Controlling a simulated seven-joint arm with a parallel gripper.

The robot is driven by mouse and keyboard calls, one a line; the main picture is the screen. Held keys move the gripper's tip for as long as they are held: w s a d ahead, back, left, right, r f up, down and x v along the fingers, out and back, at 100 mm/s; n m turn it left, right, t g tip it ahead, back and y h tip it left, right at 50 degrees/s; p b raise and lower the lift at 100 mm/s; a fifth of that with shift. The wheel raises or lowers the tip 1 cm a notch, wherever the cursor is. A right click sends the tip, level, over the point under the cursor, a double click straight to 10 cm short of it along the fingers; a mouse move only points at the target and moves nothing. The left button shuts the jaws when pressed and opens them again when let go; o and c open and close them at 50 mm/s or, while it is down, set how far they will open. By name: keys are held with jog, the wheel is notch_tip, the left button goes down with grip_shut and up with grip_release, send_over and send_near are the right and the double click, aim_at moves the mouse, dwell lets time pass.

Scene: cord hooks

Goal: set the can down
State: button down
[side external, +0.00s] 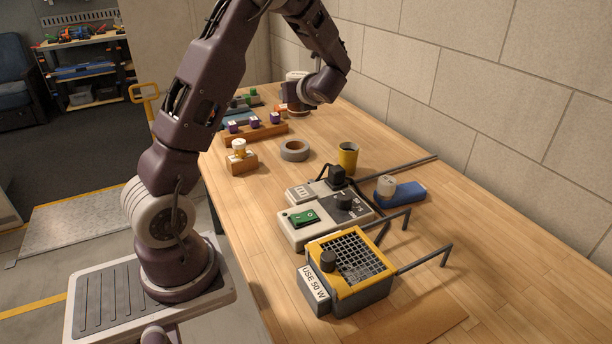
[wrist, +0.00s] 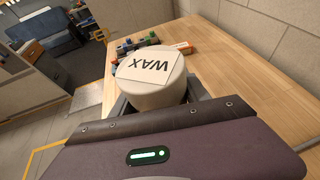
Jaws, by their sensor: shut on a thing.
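A cream-white can (wrist: 157,95) with a square label reading WAX on its top fills the middle of the wrist view. My gripper (wrist: 160,103) is shut on it, with a dark finger on each side of the can. The can's lower part is hidden behind my wrist housing. In the side external view my wrist is over the far part of the table (side external: 410,240), beyond the tape roll. There the fingers and the can are hard to tell apart from my wrist.
Near my wrist are a wooden rack (side external: 262,132) of purple blocks and a grey tape roll (side external: 294,150). The table's right side is partly clear beside the wall.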

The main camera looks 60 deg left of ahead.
jog(key=shift+m+t, duration=0.8)
jog(key=shift+t, duration=0.1)
jog(key=w+f, duration=0.1)
jog(key=f, duration=1.1)
jog(key=w+f, duration=0.1)
jog(key=f, duration=0.5)
jog(key=shift+w+a+f, duration=0.35)
jog(key=shift+a, duration=0.05)
jog(key=shift+f, duration=0.2)
